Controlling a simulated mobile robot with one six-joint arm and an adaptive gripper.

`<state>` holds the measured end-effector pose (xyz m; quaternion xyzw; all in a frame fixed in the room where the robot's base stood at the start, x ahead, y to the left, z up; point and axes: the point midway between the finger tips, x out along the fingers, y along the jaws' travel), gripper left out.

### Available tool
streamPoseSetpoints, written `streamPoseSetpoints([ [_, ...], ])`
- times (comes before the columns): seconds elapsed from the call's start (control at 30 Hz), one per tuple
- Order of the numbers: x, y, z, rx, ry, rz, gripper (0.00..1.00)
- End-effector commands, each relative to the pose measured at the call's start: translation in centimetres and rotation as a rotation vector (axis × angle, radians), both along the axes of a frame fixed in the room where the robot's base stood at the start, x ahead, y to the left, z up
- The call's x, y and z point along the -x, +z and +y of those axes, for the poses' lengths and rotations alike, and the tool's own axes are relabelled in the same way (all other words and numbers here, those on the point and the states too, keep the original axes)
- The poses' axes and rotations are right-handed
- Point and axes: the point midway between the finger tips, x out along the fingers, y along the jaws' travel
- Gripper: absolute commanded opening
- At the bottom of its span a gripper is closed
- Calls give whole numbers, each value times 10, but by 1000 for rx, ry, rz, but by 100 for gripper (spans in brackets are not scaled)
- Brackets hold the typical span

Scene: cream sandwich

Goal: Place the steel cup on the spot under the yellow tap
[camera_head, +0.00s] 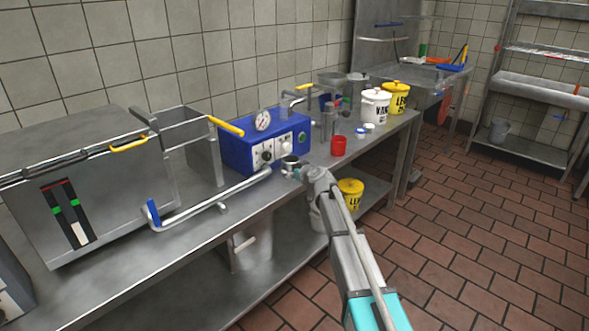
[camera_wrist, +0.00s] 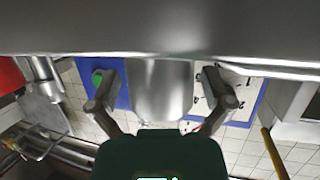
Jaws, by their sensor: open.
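The steel cup (camera_head: 291,161) stands near the front edge of the steel counter (camera_head: 330,175), in front of the blue machine. In the wrist view, which is upside down, the cup (camera_wrist: 162,92) is between the two fingers of my gripper (camera_wrist: 163,88). The fingers are open, with a gap on each side of it. My gripper (camera_head: 298,172) is small and partly hidden by my arm in the head view. Yellow handles show on a lever (camera_head: 227,126) left of the blue machine and on a pipe (camera_head: 304,87) behind it. I cannot tell which is the tap; no marked spot is clear.
The blue machine (camera_head: 240,150) stands just behind the cup. A red cup (camera_head: 338,146) and white and yellow buckets stand to the right. A bent steel pipe (camera_head: 215,203) with a blue grip runs along the counter to the left.

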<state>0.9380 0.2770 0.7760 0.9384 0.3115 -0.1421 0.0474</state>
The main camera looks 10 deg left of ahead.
Motion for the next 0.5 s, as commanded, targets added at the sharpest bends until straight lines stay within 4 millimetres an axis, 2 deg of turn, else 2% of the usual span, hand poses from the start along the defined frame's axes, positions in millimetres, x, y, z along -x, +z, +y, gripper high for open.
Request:
streamPoseSetpoints([
  [0.03,9,5,-6,-1,-1,0,100],
  [0.3,44,18,-31,0,-1,0,100],
  [0.5,65,26,-47,-1,-2,1,100],
])
